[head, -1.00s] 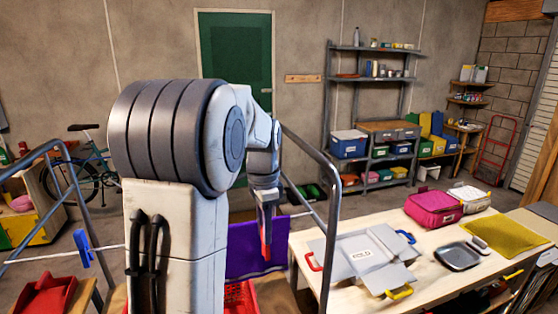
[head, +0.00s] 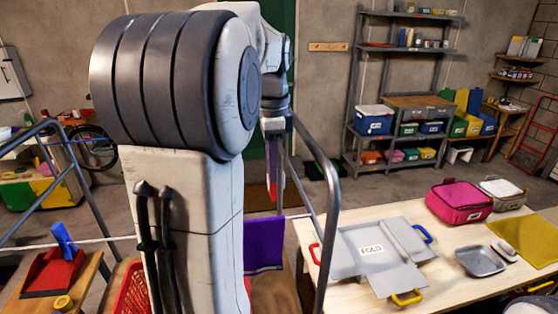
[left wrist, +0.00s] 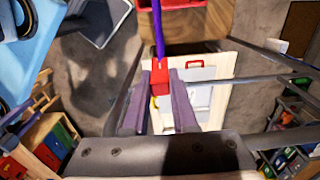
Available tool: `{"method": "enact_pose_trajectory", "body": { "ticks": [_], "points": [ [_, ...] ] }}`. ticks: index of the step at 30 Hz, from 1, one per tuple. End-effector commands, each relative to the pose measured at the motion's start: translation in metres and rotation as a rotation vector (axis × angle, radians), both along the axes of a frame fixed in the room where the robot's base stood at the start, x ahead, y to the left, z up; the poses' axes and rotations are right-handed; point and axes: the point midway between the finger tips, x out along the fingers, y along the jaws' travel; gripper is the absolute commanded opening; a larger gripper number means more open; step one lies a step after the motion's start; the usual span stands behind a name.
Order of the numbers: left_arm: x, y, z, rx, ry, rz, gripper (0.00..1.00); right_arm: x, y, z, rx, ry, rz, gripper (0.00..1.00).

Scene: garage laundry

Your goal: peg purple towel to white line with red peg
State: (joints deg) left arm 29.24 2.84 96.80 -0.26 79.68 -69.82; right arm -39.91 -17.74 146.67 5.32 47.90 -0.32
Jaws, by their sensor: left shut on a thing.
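My left gripper (head: 271,165) is shut on the red peg (head: 271,190), which points down. In the head view it is above the white line (head: 297,216) and the purple towel (head: 263,245). The towel hangs at the line, its left part hidden behind my arm. In the left wrist view, the red peg (left wrist: 160,75) sits between the two fingers, and the towel (left wrist: 158,30) shows edge-on as a thin purple strip leading to the peg. I cannot tell whether peg and towel touch. My right gripper is not in view.
A red basket (head: 133,291) stands low beside my arm. Grey metal rails (head: 328,190) flank the line. A table (head: 310,232) with a folding board (head: 345,250) is at the right.

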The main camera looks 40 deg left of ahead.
Motion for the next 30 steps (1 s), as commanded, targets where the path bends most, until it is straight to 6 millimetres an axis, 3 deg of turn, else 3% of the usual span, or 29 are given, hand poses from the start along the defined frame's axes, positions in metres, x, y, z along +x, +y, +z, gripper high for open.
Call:
{"method": "enact_pose_trajectory", "body": {
  "ticks": [11, 30],
  "points": [
    [-0.003, 0.004, 0.002, 0.001, -0.001, 0.006, 0.0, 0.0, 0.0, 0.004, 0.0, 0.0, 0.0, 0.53],
    [-0.002, 0.003, -0.032, 0.001, -0.001, 0.002, 0.0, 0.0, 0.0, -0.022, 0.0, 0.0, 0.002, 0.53]
  ]
}}
